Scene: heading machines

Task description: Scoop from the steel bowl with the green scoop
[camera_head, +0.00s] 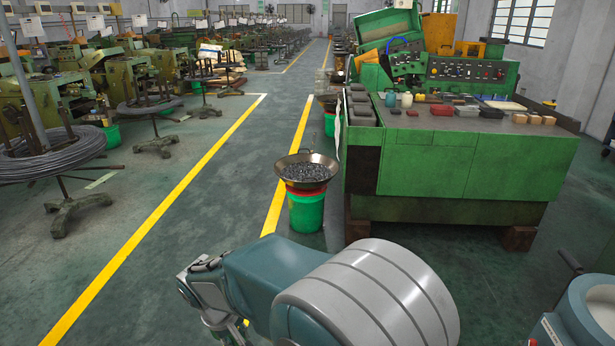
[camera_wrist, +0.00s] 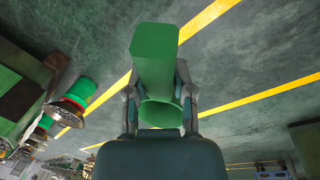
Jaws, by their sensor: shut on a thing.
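The steel bowl (camera_head: 325,183) is wide and shallow and holds many small grey metal pieces. It rests on a red tub on top of a green bucket (camera_head: 306,213), left of the green bench. In the wrist view the bowl (camera_wrist: 66,111) shows at the left, beside the bucket. My gripper (camera_wrist: 157,84) is shut on the green scoop (camera_wrist: 155,52), whose body extends ahead between the fingers. The bowl and the scoop are apart. In the head view my wrist is low in front, and the scoop is not visible there.
The green bench (camera_head: 450,160) with small boxes and cups on it stands right of the bowl. Wire coils on stands (camera_head: 50,150) and machines line the left. The floor with yellow lines (camera_head: 165,230) is clear left of the bowl.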

